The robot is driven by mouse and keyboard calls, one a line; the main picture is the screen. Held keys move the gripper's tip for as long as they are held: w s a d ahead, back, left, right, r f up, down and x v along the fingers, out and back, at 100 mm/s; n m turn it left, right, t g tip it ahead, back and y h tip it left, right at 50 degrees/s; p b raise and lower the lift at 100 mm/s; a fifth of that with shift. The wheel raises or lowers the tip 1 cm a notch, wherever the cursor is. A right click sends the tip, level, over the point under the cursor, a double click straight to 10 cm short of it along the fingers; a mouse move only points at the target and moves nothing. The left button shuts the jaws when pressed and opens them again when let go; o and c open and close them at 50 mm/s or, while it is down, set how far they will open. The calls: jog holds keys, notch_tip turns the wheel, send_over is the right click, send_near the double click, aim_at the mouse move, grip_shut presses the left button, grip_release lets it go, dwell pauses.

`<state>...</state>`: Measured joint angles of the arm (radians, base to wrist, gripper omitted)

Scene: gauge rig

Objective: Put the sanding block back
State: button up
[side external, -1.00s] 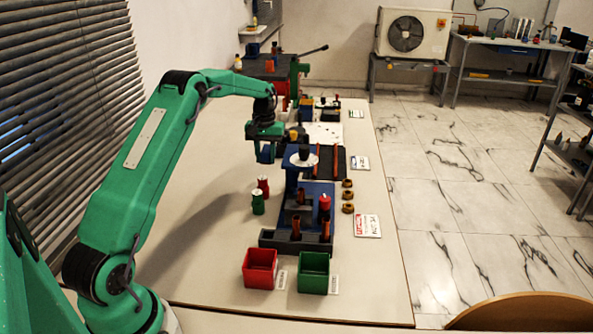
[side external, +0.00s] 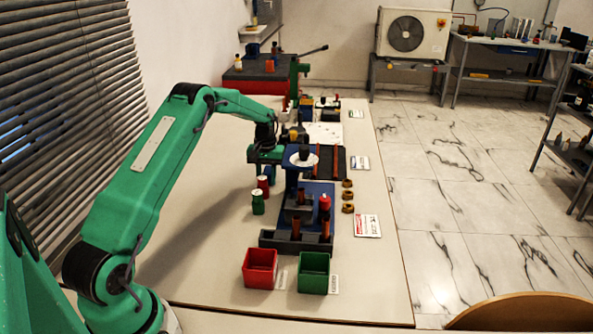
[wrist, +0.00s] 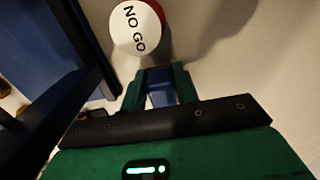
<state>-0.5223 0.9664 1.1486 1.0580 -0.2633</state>
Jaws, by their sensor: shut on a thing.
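My gripper (wrist: 160,92) is shut on a blue block (wrist: 163,95), taken to be the sanding block; only a small part of it shows between the green fingers in the wrist view. In the side view my gripper (side external: 264,157) is low over the table, left of the blue gauge stand (side external: 290,178) and just behind the red cylinder. The block is hardly visible there, so I cannot tell if it touches the table.
A red cylinder (side external: 263,183) with a white "NO GO" top (wrist: 137,28) stands close to my gripper. A green cylinder (side external: 258,203) stands nearer the camera. Red (side external: 260,270) and green (side external: 314,274) bins are in front. The table's left side is clear.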

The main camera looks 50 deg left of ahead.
aim_at(267, 173)
jog(key=shift+f, duration=0.15)
jog(key=o, duration=1)
notch_tip(267, 173, up, 12)
jog(key=shift+w+a, duration=0.15)
jog(key=shift+w, duration=0.05)
dwell(0.7)
